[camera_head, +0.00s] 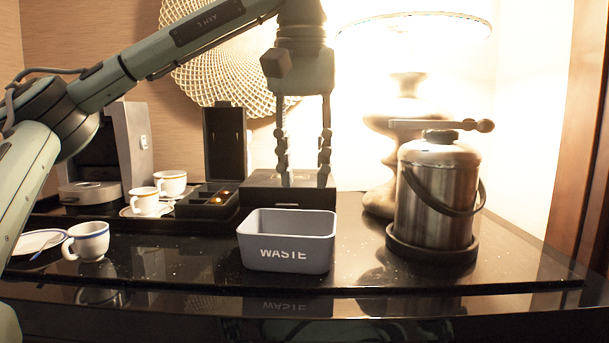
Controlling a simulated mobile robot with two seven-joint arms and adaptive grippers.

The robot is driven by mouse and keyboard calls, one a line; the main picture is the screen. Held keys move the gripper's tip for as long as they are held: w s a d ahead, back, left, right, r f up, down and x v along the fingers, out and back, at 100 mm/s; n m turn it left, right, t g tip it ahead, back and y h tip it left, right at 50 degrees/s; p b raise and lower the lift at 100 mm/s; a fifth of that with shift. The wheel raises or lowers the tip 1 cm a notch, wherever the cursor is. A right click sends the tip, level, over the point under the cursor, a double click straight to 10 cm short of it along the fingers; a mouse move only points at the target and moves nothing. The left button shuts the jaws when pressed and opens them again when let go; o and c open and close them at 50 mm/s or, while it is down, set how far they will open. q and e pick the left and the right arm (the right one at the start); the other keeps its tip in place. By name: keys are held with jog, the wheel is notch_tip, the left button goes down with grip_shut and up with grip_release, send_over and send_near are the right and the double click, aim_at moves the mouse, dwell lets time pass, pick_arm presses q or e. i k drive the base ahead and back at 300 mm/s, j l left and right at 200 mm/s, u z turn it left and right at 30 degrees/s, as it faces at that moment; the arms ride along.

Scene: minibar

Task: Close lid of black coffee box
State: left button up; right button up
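The black coffee box (205,203) stands at the back of the counter, left of centre. Its lid (225,145) is open and upright behind a compartmented tray holding a few small coloured items. My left gripper (304,176) points down to the right of this box, apart from the lid. Its two fingers are spread with nothing between them. The fingertips are over or in front of a second black box (262,192), which appears shut; whether they touch it cannot be told. My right gripper is not in view.
A grey waste bin (287,240) stands in front of the second box. White cups (90,241) and a coffee machine (125,150) are at left. A steel ice bucket (437,200) with tongs on top and a lamp (408,100) are at right. The front counter strip is mostly clear.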

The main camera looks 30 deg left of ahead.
aim_at(223, 118)
jog(key=u, duration=1.45)
